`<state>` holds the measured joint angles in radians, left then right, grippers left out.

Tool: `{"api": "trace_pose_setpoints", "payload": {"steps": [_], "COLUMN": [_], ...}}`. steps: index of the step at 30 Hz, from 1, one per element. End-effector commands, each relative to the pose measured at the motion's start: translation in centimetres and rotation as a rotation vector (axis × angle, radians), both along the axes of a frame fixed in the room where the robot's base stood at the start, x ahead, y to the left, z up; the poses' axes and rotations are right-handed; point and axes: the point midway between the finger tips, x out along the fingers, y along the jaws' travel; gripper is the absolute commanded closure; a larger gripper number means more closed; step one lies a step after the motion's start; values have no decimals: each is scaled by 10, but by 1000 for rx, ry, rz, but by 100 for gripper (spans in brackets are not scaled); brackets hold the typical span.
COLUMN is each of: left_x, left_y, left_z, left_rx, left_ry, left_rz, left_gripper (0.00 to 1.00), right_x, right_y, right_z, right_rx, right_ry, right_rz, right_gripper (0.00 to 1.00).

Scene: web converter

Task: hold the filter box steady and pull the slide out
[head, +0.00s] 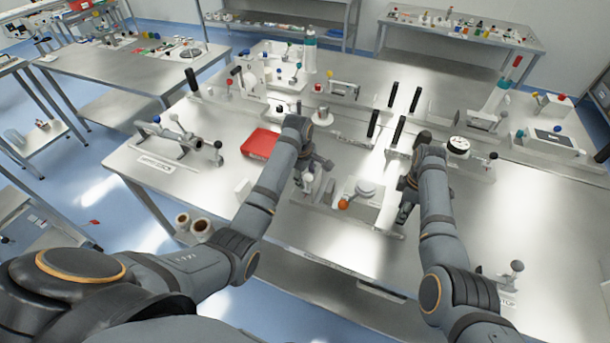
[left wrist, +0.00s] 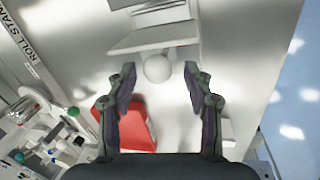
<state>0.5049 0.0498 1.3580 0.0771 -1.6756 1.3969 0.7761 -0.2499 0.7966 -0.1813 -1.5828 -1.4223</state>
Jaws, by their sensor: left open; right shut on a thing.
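The filter box (head: 366,206), a pale block with a round grey cap on top and an orange knob at its front left, sits on the middle of the bench. My right gripper (head: 403,211) is shut at its right side; the exact contact is hidden. My left gripper (head: 312,176) is open left of the box. In the left wrist view a white ball knob (left wrist: 158,68), which looks like the slide's handle, lies between and just beyond the open fingertips (left wrist: 159,75). A pale plate (left wrist: 150,38) is behind the knob.
A red tray (head: 260,143) lies left of my left gripper and shows under its fingers in the wrist view (left wrist: 135,128). Black upright handles (head: 395,132) stand behind the box.

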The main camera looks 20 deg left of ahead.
Motion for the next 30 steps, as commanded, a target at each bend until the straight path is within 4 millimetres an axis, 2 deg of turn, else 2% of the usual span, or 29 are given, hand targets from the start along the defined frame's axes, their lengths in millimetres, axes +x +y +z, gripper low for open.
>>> {"api": "trace_pose_setpoints", "payload": {"steps": [1,5,12,15,19,30], "left_x": [0,-2,-13,-17,-19,-19], "left_y": [0,0,4,5,5,5], "left_z": [0,12,56,68,74,75], "left_rx": [-1,-1,1,0,-1,-2], "left_ry": [-1,-5,-7,-5,-4,-4], "left_rz": [0,0,1,1,1,1], "left_gripper": [48,48,48,48,48,48], "right_x": [-6,-6,-7,-7,-7,-7], "right_y": [-1,-1,0,0,0,0], "right_z": [-9,-9,-9,-9,-9,-9], "right_rx": [-2,-1,0,1,1,1], "right_ry": [20,20,20,20,20,20], "right_rz": [0,0,1,1,1,1], "right_gripper": [100,100,100,100,100,100]}}
